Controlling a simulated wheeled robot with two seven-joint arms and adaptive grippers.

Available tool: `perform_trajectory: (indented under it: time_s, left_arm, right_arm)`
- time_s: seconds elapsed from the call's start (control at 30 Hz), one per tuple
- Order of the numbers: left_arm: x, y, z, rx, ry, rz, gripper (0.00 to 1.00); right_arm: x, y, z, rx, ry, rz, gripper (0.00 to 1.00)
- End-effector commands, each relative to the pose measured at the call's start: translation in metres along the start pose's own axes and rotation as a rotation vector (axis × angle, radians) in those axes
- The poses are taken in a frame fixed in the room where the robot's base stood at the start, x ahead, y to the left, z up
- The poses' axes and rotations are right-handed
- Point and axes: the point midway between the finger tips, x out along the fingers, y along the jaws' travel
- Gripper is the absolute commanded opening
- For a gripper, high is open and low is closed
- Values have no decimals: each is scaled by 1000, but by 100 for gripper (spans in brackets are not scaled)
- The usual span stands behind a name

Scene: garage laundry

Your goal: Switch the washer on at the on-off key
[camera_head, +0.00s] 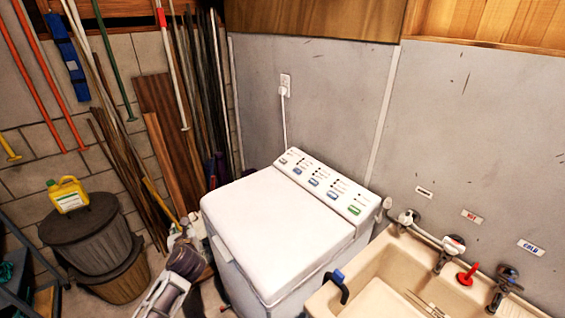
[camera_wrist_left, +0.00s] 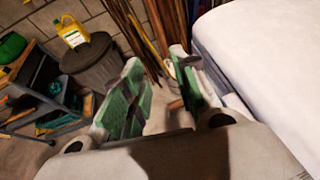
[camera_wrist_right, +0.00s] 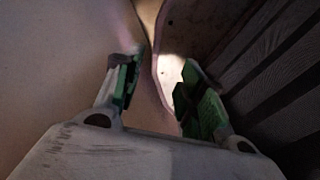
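The white washer (camera_head: 280,230) stands against the wall with its lid closed. Its sloped control panel (camera_head: 325,182) at the back carries a row of several coloured keys, mostly blue, with a green key (camera_head: 354,210) at the right end. The key labels are too small to read, so I cannot tell which is the on-off key. My left gripper (camera_wrist_left: 158,82) is open and empty, beside the washer's left side. My right gripper (camera_wrist_right: 160,82) is open, close to pale and dark surfaces I cannot identify.
A beige sink (camera_head: 375,268) with several taps stands right of the washer, a black and blue item at its near edge. A lidded grey bin (camera_head: 85,225) with a yellow jug (camera_head: 68,193) on it stands left. Poles and boards lean behind. The washer's lid is clear.

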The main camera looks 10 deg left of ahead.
Motion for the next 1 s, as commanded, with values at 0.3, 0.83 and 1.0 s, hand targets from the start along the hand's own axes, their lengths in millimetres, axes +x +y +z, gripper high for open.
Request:
perform_trajectory:
  time_s: [0.3,0.83,1.0]
  left_arm:
    - [0,0,0,0,0,0,5]
    - [0,0,0,0,0,0,0]
    - [0,0,0,0,0,0,0]
  right_arm:
    - [0,0,0,0,0,0,40]
    - [0,0,0,0,0,0,40]
    - [0,0,0,0,0,0,40]
